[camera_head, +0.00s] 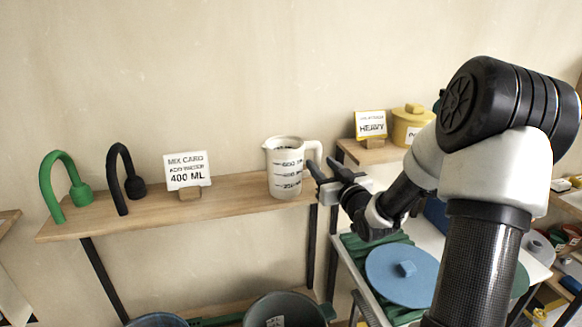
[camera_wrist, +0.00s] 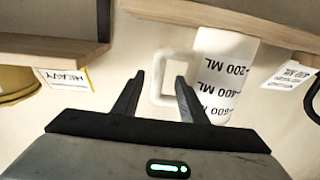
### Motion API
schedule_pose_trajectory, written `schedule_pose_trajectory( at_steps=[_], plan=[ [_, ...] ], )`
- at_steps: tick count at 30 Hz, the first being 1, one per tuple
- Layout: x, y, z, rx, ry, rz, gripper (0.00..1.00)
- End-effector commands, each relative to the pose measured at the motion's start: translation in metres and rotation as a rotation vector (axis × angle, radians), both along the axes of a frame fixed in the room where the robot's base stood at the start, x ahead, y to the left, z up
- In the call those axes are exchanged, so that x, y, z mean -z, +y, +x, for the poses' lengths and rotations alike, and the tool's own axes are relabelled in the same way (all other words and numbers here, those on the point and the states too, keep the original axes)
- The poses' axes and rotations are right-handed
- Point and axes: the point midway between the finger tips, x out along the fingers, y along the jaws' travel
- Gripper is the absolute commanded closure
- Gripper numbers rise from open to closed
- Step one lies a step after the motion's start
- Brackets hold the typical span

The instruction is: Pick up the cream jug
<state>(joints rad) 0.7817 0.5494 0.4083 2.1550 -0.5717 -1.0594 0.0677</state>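The cream jug (camera_head: 286,167) stands upright on the wooden shelf, with black measuring marks and its handle toward the right. My gripper (camera_head: 329,172) is just right of the jug, by the handle. In the wrist view the jug (camera_wrist: 222,72) appears upside down, and its pale handle (camera_wrist: 160,75) shows beyond the fingertips. My gripper (camera_wrist: 157,80) has its two black fingers apart with nothing held between them. One finger looks close to the handle; I cannot tell whether it touches.
The shelf (camera_head: 236,197) also holds a mix card (camera_head: 187,170) reading 400 ML, a black hook (camera_head: 122,180) and a green hook (camera_head: 60,188). At right, a HEAVY card (camera_head: 370,125) and a yellow canister (camera_head: 408,125) stand on another shelf. A blue lid (camera_head: 400,278) lies below.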

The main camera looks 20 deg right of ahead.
Motion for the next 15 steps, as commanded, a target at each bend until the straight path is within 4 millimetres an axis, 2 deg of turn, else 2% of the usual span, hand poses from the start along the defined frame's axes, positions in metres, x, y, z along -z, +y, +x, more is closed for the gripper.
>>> schedule_pose_trajectory(
  at_steps=[7, 15],
  plan=[
    [-0.005, -0.001, 0.037, -0.001, -0.001, 0.001, 0.61],
    [-0.004, 0.0, 0.044, 0.0, 0.0, 0.0, 0.61]
  ],
)
